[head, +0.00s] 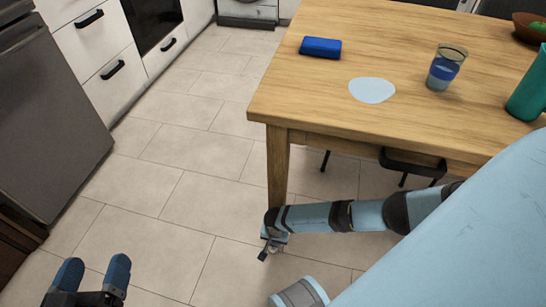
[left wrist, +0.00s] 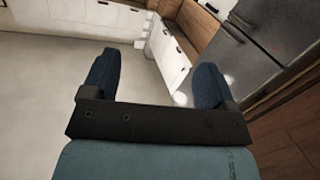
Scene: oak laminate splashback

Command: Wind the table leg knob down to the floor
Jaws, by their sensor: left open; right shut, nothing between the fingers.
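The wooden table leg (head: 278,172) stands under the near left corner of the table (head: 330,115). My right arm reaches in from the right, and its end covers the foot of the leg. My right gripper (head: 270,249) is small there, shut with nothing seen between its fingers. I cannot make out the knob apart from the gripper, nor whether they touch or how far the knob is from the floor. My left gripper (head: 92,274) is open and empty, low at the left, far from the leg. Its two blue fingers also show apart in the left wrist view (left wrist: 152,80).
A dark stool (head: 412,163) is under the table. A grey fridge (head: 48,120) stands left. The tiled floor between is clear.

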